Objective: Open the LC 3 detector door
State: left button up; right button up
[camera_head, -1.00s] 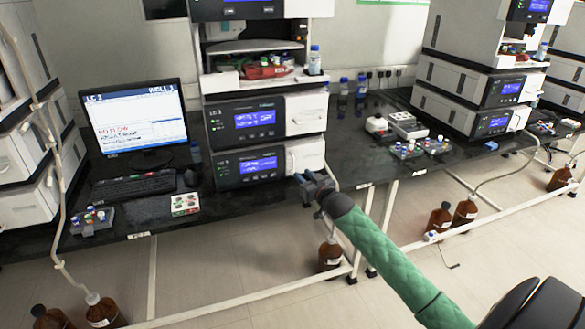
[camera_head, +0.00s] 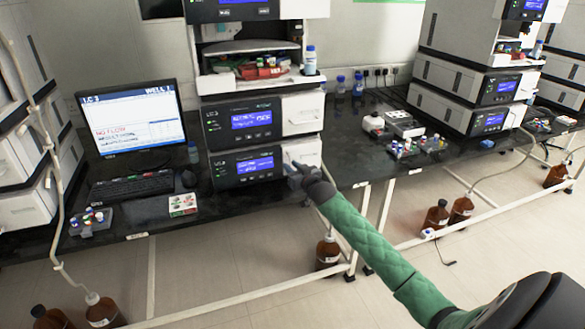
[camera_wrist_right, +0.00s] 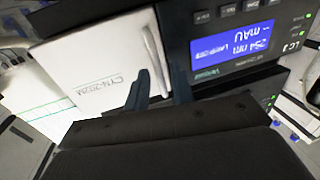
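The LC 3 stack stands at the centre of the head view, with two lower modules that have blue displays. The lower module (camera_head: 230,168) has a white door (camera_head: 306,151) on its right side. My right gripper (camera_head: 301,174) is in front of that door's lower left part. In the right wrist view, turned over, the white door (camera_wrist_right: 95,60) has a slim upright handle (camera_wrist_right: 153,55) beside a display reading 254 nm. The right gripper (camera_wrist_right: 160,82) is open there, one finger on each side of the handle's near end. Contact cannot be told. My left gripper is not in view.
A monitor (camera_head: 130,118) reading LC 3 and NO FLOW, a keyboard (camera_head: 132,185) and a vial rack (camera_head: 90,221) are on the left bench. Another module stack (camera_head: 465,100) stands on the right. Brown bottles (camera_head: 328,252) are below.

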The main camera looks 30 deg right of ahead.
grip_shut()
